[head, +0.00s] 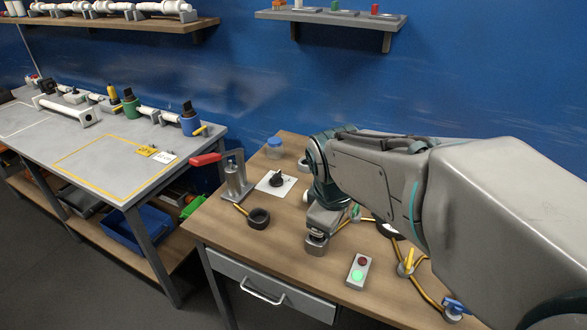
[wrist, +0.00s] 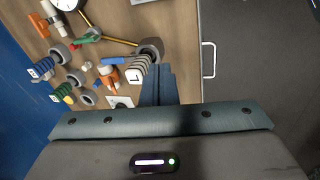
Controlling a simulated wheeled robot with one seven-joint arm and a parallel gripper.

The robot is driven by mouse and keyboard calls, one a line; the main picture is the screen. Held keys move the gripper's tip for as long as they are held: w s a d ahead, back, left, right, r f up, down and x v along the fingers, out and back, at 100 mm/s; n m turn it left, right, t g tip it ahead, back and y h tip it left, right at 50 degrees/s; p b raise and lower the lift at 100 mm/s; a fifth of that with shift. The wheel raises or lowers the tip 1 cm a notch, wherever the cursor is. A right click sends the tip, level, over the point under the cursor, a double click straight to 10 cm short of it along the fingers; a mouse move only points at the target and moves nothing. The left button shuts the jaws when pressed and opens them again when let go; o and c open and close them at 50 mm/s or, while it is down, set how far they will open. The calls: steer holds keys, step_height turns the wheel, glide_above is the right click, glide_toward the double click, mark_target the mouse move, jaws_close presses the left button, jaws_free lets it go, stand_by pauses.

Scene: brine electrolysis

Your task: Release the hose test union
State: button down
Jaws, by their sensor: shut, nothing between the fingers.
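My gripper (wrist: 157,86) is shut and empty in the wrist view, its two fingers pressed together. Just left of its fingertips is a grey ribbed fitting (wrist: 139,67), and a white tag (wrist: 121,102) with a dark mark lies below it. A dark ring (wrist: 151,48) sits above the fingertips, at the end of a yellow hose (wrist: 112,40). I cannot tell which fitting is the hose test union.
On the wooden bench (head: 225,222) stand a red-handled clamp (head: 236,182), a black ring (head: 259,218), a knob on a white plate (head: 276,180) and a button box (head: 358,272) with its green button lit. Yellow (head: 407,263) and blue (head: 455,308) valves sit at right. The front-left bench is clear.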

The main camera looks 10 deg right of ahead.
steer(key=w+a+f+n+h+p, duration=0.1)
steer(key=w+a+f+n, duration=0.15)
steer(key=w+n, duration=1.55)
steer(key=shift+n, duration=0.7)
steer(key=x, duration=0.9)
steer(key=shift+s+d+f, duration=0.15)
steer(key=shift+d+f, duration=0.05)
steer(key=shift+f, duration=0.05)
steer(key=shift+a+r+p, duration=0.1)
steer(key=shift+r+p, duration=0.1)
steer(key=shift+p, duration=0.1)
